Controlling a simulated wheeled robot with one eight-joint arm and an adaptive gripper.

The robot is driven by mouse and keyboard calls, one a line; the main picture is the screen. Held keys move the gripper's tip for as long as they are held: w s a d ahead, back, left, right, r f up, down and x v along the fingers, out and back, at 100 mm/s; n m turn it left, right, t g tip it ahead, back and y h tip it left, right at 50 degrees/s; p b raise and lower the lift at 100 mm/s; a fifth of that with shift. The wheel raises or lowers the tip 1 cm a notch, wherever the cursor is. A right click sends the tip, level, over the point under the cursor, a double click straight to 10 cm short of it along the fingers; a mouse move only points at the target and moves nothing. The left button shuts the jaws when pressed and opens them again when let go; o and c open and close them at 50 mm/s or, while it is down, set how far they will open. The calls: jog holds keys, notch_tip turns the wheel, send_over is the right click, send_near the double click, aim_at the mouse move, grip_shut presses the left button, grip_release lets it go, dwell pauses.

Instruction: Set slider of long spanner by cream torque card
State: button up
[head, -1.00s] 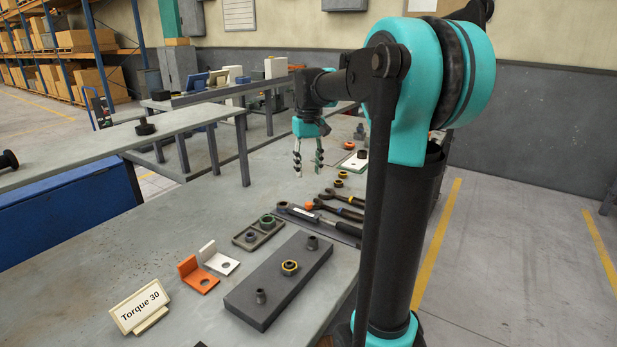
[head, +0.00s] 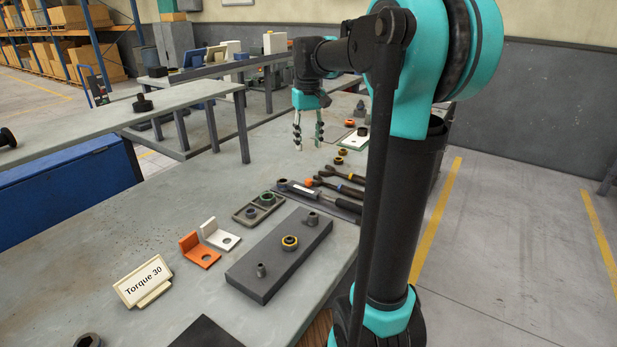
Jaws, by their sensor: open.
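The cream torque card (head: 146,282) stands at the left front of the near table and reads "Torque 30". The long spanner (head: 325,199) lies towards the table's right edge, partly hidden behind my arm, with a pale label strip on its body. An orange piece (head: 309,183) shows at the spanner; I cannot tell whether it is the slider. The setting on the spanner is too small to read. My gripper (head: 308,147) is open and empty, pointing down above the table, beyond the spanner in the picture.
A dark block (head: 280,262) with a brass nut and pegs lies before the spanner. Orange (head: 200,252) and white (head: 220,235) brackets and a small tray (head: 258,208) lie to its left. Other spanners (head: 345,183) lie just beyond. The table's left middle is clear.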

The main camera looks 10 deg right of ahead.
aim_at(309, 180)
notch_tip(309, 180, down, 13)
dwell(0.4)
jog(key=shift+c, duration=0.6)
grip_shut()
